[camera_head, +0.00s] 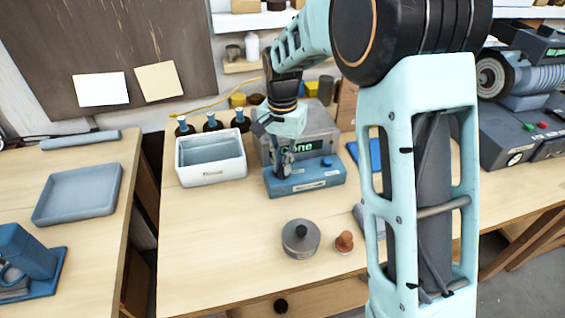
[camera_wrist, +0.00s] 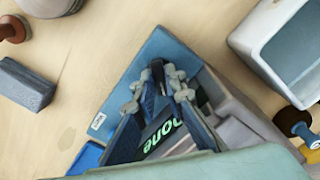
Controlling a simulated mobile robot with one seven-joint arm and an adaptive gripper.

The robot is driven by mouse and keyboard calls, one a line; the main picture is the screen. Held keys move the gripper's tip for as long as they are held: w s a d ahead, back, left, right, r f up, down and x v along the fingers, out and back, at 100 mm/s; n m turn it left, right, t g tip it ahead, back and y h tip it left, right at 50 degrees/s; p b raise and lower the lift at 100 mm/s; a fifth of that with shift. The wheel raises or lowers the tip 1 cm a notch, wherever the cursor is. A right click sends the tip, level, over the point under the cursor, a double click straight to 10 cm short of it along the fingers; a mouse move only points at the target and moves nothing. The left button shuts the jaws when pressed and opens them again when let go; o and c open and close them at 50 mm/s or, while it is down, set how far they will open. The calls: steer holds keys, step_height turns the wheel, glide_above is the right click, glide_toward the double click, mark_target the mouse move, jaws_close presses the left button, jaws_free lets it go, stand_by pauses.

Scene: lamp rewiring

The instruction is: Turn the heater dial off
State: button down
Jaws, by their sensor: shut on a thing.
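The heater is a grey box with a low blue front panel (camera_head: 322,179), standing at the back middle of the bench. Its lit green display (camera_head: 303,147) reads "one", with the first part hidden by my gripper. My gripper (camera_head: 284,172) points down onto the left part of the blue panel. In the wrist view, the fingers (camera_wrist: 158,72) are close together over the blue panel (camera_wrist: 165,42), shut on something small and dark. It appears to be the heater dial, mostly hidden by the fingers, so its setting cannot be read. A blue knob (camera_head: 327,162) shows farther right on the panel.
A white open box (camera_head: 210,171) stands close left of the heater, with several dark bottles (camera_head: 212,122) behind it. A round grey weight (camera_head: 300,239) and a red-brown knobbed piece (camera_head: 344,242) stand in front. The bench front left is clear.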

steer(key=n, duration=0.4)
steer(key=shift+r, duration=0.1)
steer(key=shift+n, duration=1.7)
steer(key=c, duration=2.3)
jaws_free()
steer(key=shift+o, duration=0.2)
step_height(320, 180, up, 12)
